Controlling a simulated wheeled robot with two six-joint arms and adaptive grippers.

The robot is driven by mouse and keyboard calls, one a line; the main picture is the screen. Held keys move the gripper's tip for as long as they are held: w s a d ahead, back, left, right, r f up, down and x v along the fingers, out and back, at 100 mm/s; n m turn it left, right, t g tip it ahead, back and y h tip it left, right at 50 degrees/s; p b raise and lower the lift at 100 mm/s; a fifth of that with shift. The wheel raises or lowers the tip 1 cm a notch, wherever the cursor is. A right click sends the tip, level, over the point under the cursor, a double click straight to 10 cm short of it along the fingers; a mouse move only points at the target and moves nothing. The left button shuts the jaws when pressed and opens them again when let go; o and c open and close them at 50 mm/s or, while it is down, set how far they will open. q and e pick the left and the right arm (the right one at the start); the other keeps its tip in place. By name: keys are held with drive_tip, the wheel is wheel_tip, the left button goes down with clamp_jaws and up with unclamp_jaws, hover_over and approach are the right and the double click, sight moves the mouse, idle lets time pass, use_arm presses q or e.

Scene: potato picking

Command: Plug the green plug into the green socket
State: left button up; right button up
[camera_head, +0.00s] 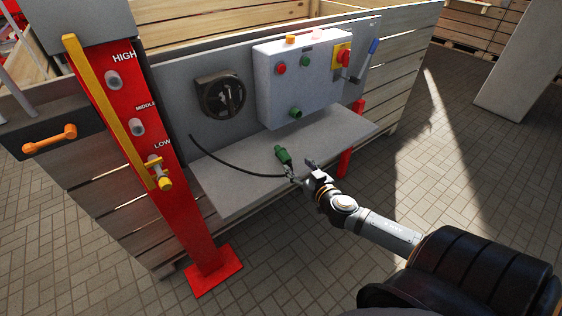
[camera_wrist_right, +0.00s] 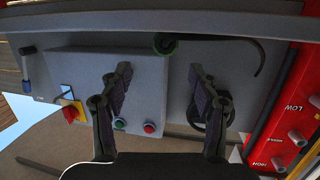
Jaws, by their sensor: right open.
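The green plug (camera_head: 283,156) lies on the grey shelf with a black cable attached. It also shows in the right wrist view (camera_wrist_right: 164,43), near the top edge, beyond the fingertips. The green socket (camera_head: 296,113) sticks out of the lower front of the light grey control box. My right gripper (camera_head: 300,172) is open and empty, close to the plug at its lower right in the head view. In the right wrist view its two fingers (camera_wrist_right: 160,78) are spread, with nothing between them. My left gripper is not in view.
A red post (camera_head: 180,180) with a yellow bar stands at the left. The shelf (camera_head: 240,187) is otherwise mostly clear.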

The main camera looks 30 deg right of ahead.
sight(288, 159)
drive_tip(key=shift+w+d+f, duration=0.15)
drive_tip(key=shift+w+f, duration=0.1)
drive_tip(key=shift+w, duration=0.8)
drive_tip(key=shift+a+b+x, duration=0.15)
drive_tip(key=shift+b+x, duration=0.05)
drive_tip(key=shift+x, duration=1.2)
drive_tip(key=shift+a+b+x, duration=0.15)
drive_tip(key=shift+a+x, duration=0.05)
drive_tip(key=shift+x, duration=1.15)
drive_tip(key=shift+a, duration=0.1)
drive_tip(key=c, duration=1.3)
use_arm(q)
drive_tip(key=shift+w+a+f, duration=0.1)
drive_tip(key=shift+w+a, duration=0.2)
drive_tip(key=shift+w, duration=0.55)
use_arm(e)
drive_tip(key=shift+o, duration=0.2)
